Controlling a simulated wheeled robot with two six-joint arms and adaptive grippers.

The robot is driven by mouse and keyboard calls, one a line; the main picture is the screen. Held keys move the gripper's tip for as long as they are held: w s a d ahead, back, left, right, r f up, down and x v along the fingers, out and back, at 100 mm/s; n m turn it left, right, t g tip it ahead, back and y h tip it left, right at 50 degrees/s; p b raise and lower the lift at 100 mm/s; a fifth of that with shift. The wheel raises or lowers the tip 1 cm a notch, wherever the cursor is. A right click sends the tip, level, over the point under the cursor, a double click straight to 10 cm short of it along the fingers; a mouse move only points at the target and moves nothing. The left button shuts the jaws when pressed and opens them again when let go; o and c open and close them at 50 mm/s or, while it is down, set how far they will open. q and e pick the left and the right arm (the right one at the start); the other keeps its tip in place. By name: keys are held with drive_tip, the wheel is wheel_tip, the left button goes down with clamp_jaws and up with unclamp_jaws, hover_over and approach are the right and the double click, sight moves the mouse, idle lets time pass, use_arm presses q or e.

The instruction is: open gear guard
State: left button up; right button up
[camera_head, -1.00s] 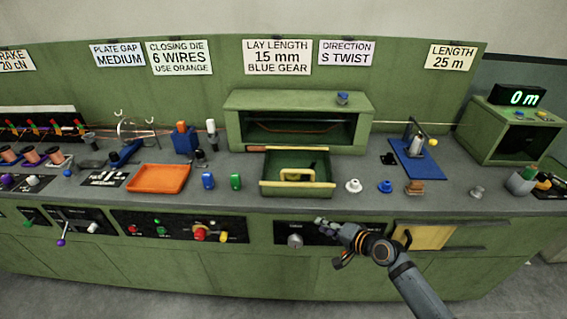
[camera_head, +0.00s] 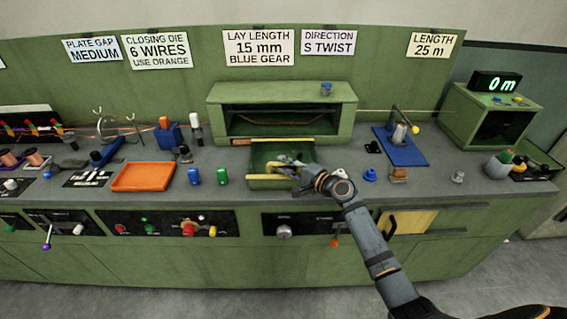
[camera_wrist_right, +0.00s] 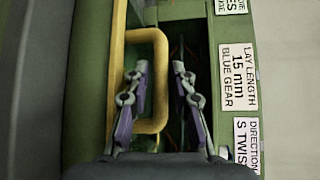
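The gear guard (camera_head: 268,183) is a green box-like cover with yellow edges, in front of the low opening of the green housing (camera_head: 282,93). Its yellow loop handle (camera_wrist_right: 163,45) shows clearly in the right wrist view; in the head view my gripper partly covers it. My right gripper (camera_head: 284,160) is over the guard at the handle. In the right wrist view its two fingers (camera_wrist_right: 161,78) are apart, one on each side of the handle's long bar. I cannot tell if either finger touches it. My left gripper is not in view.
An orange tray (camera_head: 142,176) and blue and green pieces (camera_head: 208,176) stand left of the guard. A blue ring (camera_head: 370,174), a brown block (camera_head: 398,174) and a blue plate with a lever (camera_head: 400,147) are on the right. My right arm covers part of the bench front.

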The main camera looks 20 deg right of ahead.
drive_tip(key=shift+w+a+f, duration=0.1)
drive_tip(key=shift+w+a, duration=0.15)
drive_tip(key=shift+w, duration=0.2)
clamp_jaws()
